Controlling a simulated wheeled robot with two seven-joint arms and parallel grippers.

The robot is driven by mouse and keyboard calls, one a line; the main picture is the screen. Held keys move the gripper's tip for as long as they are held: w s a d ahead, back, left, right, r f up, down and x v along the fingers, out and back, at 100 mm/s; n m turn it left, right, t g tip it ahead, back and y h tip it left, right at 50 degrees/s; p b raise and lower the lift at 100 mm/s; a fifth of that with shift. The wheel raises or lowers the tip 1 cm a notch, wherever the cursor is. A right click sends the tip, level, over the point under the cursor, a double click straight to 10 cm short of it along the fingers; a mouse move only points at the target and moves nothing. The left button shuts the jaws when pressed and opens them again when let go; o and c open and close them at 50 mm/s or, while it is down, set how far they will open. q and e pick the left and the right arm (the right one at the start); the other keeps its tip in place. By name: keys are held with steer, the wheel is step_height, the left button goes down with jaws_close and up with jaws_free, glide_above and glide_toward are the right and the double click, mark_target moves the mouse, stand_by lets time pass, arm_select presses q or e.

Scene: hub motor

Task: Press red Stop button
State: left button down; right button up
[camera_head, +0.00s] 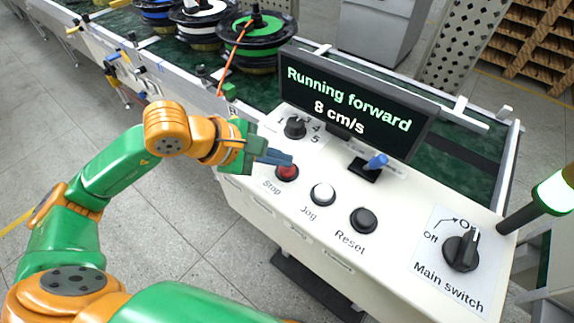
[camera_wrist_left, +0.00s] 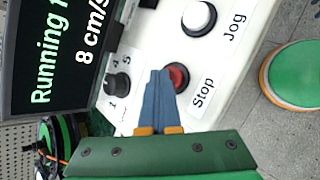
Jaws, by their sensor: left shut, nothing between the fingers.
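The red Stop button (camera_head: 287,173) sits on the white control panel, left of the white Jog button (camera_head: 322,194). It also shows in the left wrist view (camera_wrist_left: 178,76), partly covered by my fingers. My left gripper (camera_head: 290,161) is shut and empty, with its blue fingertips at the Stop button's upper edge in the head view. In the left wrist view the fingertips (camera_wrist_left: 160,74) overlap the button's side. I cannot tell whether they touch it. The display (camera_head: 345,105) reads "Running forward 8 cm/s". My right gripper is not in view.
The panel also holds a black Reset button (camera_head: 364,220), a numbered selector knob (camera_head: 295,127) and the main switch (camera_head: 461,250). A conveyor with several wire spools (camera_head: 257,45) runs behind. Open floor lies left of the panel.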

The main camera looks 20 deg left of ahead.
mark_target(280, 168)
arm_select(q)
steer(key=shift+f+b, duration=0.35)
steer(key=shift+r, duration=0.15)
stand_by(0.4)
steer(key=shift+r+p, duration=0.7)
steer(key=shift+r, duration=0.15)
steer(key=shift+r, duration=0.1)
step_height(280, 168, up, 5)
steer(key=p, duration=0.3)
steer(key=shift+p, duration=0.4)
